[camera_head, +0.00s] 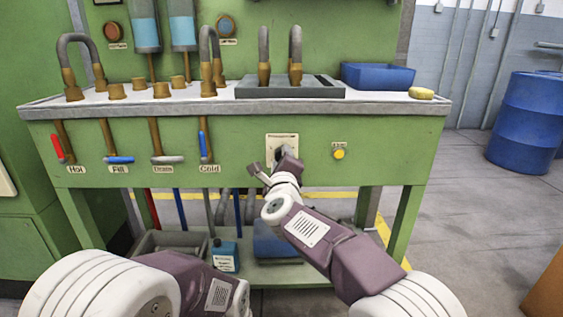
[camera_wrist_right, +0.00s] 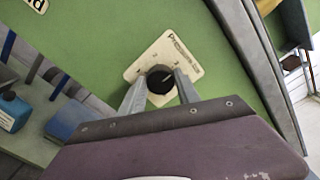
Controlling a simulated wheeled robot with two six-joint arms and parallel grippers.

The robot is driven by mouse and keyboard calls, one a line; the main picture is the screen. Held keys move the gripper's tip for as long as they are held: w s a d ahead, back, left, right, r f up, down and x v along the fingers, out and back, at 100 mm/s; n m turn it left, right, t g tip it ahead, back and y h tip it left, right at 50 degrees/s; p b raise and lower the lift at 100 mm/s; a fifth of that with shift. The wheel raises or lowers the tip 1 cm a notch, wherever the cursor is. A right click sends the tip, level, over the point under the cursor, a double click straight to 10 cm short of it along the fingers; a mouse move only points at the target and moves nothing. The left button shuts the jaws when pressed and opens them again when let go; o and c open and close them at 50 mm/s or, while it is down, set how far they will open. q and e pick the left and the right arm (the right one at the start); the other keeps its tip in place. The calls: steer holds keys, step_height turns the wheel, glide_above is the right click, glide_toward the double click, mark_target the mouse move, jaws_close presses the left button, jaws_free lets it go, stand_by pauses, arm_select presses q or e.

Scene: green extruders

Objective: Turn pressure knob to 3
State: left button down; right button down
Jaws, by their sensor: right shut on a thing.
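The pressure knob (camera_wrist_right: 161,80) is a round black knob with a pale pointer line, on a cream dial plate (camera_wrist_right: 150,52) marked Pressure. The plate also shows on the green front panel in the head view (camera_head: 282,139), where my right gripper mostly covers the knob. My right gripper (camera_wrist_right: 160,88) has its two grey fingers on either side of the knob, shut on it. The wrist view is tilted, and the dial numbers are too small to read. My left arm shows low on the left in the head view; its gripper is not visible.
Left of the dial, levers labelled Hot, Fill, Drain and Cold (camera_head: 205,145) hang on the panel. A yellow button (camera_head: 339,154) is just right of it. A blue bottle (camera_head: 225,256) stands below.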

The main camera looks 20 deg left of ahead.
stand_by(0.4)
steer(key=c, duration=0.9)
jaws_free()
steer(key=v, duration=0.9)
steer(key=shift+p, duration=0.4)
